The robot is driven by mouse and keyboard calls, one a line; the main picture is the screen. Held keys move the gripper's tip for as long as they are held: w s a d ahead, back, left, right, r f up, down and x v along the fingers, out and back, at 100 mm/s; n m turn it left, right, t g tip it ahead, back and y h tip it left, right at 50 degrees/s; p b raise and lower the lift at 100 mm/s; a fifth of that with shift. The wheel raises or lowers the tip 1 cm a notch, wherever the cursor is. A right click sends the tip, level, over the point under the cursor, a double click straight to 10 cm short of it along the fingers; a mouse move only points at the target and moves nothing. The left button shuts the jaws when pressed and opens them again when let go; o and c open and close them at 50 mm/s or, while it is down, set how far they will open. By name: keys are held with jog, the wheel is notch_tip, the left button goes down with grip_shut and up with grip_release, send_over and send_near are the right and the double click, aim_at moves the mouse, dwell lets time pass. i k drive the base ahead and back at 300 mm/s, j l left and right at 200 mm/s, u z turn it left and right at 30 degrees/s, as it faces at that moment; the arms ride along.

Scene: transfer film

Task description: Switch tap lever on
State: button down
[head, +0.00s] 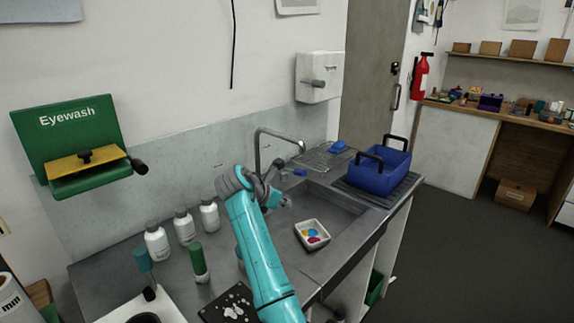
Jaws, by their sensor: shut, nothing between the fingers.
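The grey tap (258,150) rises at the back of the sink, its spout reaching right over the basin. A small blue piece (299,172), which looks like the end of the tap lever, shows right of the tap's base. My teal arm reaches up from the front, and its grey wrist hides the lower part of the tap. My gripper (287,203) is shut and empty, in front of and below the blue piece. It appears apart from that piece, though depth is hard to judge.
A blue crate (380,172) stands on the drainer at right. Several white bottles (184,226) and a green-capped tube (199,262) stand left of my arm. A green eyewash unit (70,140) and white dispenser (318,80) hang on the wall.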

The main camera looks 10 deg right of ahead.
aim_at(297, 171)
jog(key=i+l, duration=0.1)
jog(key=i, duration=0.8)
